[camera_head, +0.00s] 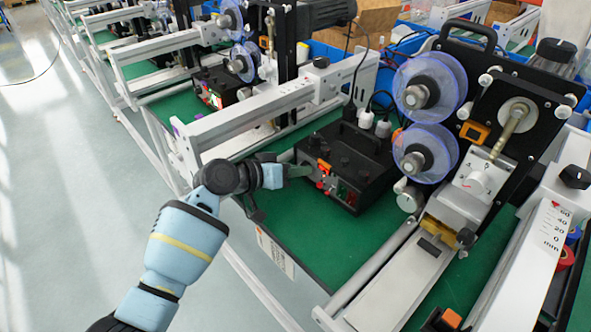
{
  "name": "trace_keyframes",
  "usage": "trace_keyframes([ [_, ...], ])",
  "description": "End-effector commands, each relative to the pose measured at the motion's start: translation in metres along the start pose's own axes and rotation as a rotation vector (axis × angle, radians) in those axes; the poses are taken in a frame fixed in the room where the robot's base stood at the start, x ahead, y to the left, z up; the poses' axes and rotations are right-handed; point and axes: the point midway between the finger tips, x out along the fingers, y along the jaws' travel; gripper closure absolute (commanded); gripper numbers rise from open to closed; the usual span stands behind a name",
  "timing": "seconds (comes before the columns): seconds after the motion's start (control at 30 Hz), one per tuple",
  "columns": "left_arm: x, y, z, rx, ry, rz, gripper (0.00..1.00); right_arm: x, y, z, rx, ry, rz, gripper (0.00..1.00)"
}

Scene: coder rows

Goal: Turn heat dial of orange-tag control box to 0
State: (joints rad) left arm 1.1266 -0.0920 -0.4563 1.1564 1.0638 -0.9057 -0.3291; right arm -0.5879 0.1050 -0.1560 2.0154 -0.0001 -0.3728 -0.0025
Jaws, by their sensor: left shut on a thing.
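The black control box (362,163) stands on the green mat, with an orange patch (324,167) that looks like its tag, red lights and a green part on its front panel. My left gripper (300,171) is at the left end of that front panel. It is shut on a dial there, which the fingers hide. I cannot read the dial's setting or its marks. My right gripper is not in view.
A machine with clear blue-purple reels (430,85) stands right of the box. A grey rail (255,115) runs behind my left gripper. Another black control box (222,88) sits farther back. The green mat (318,240) is bare in front of the box.

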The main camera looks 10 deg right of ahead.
Motion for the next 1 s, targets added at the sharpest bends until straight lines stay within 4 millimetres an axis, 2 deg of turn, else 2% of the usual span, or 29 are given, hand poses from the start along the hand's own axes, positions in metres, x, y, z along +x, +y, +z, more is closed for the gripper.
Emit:
trace_keyframes([
  [0.03,0.0,-0.001,0.001,-0.001,-0.003,-0.002,0.97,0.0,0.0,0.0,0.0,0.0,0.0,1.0],
  [0.07,0.0,-0.001,0.001,0.0,-0.003,-0.002,0.71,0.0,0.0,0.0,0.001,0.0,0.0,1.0],
  [0.1,0.0,-0.001,0.002,0.0,-0.003,-0.001,0.66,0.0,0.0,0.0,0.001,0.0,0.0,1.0],
  [0.13,0.0,-0.001,0.001,0.0,-0.003,-0.001,0.65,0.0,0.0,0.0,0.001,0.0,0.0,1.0],
  [0.47,-0.003,-0.001,0.001,0.001,-0.001,-0.001,0.65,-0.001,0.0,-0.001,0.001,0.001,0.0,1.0],
  [1.0,-0.067,-0.001,0.001,0.001,-0.002,-0.002,0.65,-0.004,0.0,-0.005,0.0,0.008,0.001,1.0],
])
